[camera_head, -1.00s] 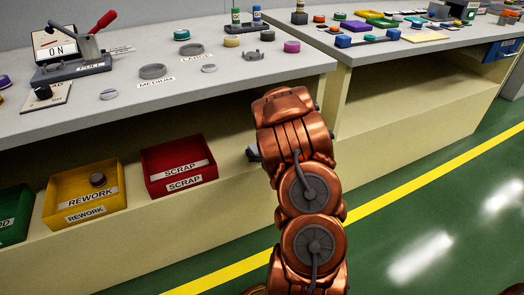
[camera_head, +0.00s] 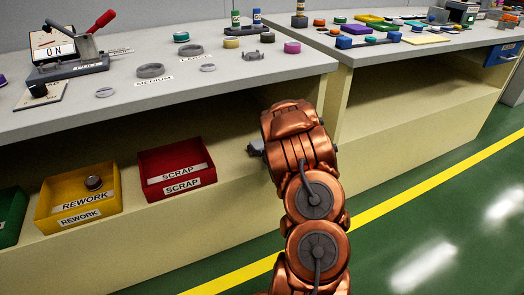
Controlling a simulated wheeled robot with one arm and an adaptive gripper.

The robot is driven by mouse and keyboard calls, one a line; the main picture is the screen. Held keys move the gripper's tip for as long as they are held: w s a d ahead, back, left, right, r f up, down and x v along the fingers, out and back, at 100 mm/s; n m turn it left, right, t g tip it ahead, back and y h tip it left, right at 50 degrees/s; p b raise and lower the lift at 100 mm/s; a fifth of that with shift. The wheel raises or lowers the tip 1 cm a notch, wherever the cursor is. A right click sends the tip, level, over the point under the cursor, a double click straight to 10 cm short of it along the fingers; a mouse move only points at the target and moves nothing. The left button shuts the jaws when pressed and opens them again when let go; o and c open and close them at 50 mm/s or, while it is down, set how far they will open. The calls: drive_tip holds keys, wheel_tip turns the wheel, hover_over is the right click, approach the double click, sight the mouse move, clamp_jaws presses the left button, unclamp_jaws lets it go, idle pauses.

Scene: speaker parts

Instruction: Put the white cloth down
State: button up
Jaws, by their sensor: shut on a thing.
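The white cloth does not show in this view. My copper arm rises from the bottom edge in front of the shelf opening, and its far end points away toward the bench. My gripper is hidden behind the arm's last links. Only a small grey part sticks out at the left of the arm's end, and I cannot tell what it belongs to.
The grey bench top (camera_head: 120,118) holds rings, coloured parts and a lever press (camera_head: 72,58). Below are the red SCRAP bin (camera_head: 178,198), the yellow REWORK bin (camera_head: 88,219) with a round part (camera_head: 93,183), and a green bin (camera_head: 10,214).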

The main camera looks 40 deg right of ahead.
drive_tip(key=shift+f, duration=0.65)
drive_tip(key=shift+r, duration=0.15)
drive_tip(key=o, duration=0.9)
